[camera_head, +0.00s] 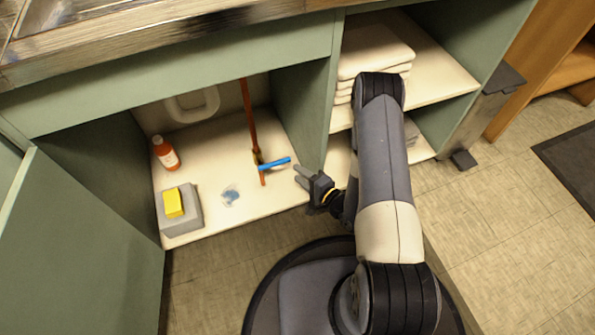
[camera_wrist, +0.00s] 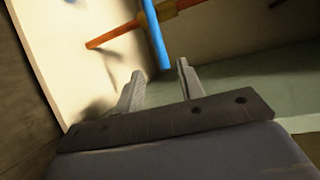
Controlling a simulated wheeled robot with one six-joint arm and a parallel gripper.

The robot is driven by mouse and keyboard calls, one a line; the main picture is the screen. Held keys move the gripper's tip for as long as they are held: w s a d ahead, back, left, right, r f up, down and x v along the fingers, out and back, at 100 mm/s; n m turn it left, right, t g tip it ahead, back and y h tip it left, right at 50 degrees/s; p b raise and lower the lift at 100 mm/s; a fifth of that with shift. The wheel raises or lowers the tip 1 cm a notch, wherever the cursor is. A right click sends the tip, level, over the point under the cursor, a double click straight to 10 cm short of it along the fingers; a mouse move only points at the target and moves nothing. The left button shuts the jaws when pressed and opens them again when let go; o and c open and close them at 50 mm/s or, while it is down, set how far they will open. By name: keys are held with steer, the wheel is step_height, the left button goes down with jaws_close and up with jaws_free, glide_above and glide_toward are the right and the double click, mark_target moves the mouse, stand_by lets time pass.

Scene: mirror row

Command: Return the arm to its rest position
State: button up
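My gripper (camera_head: 302,177) is at the front edge of the open cabinet, just right of a blue valve handle (camera_head: 274,163) on a thin copper-coloured pipe (camera_head: 249,120). In the wrist view my gripper (camera_wrist: 159,82) has its two fingers spread apart with nothing between them. The blue handle (camera_wrist: 155,35) shows just beyond the fingertips there, seemingly apart from them. My arm reaches from the lower right across the front of the cabinet.
A grey box (camera_head: 180,212) with a yellow sponge (camera_head: 173,203), an orange bottle (camera_head: 165,153) and a small bluish puddle (camera_head: 231,195) are on the cabinet floor. A cabinet door (camera_head: 75,250) stands open at left. Folded towels (camera_head: 375,45) fill the right shelf. A bin (camera_head: 480,115) stands at right.

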mark_target(282, 160)
steer(key=b+x, duration=0.1)
steer(key=x, duration=0.2)
steer(key=b+x, duration=0.1)
steer(key=x, duration=0.6)
steer(key=shift+w+a+r+b, duration=0.3)
steer(key=shift+w+b, duration=0.05)
steer(key=shift+b, duration=0.05)
steer(key=shift+r+n+h+p, duration=0.2)
steer(key=shift+n+h+p, duration=0.2)
steer(key=shift+n+p, duration=0.25)
steer(key=shift+f, duration=0.15)
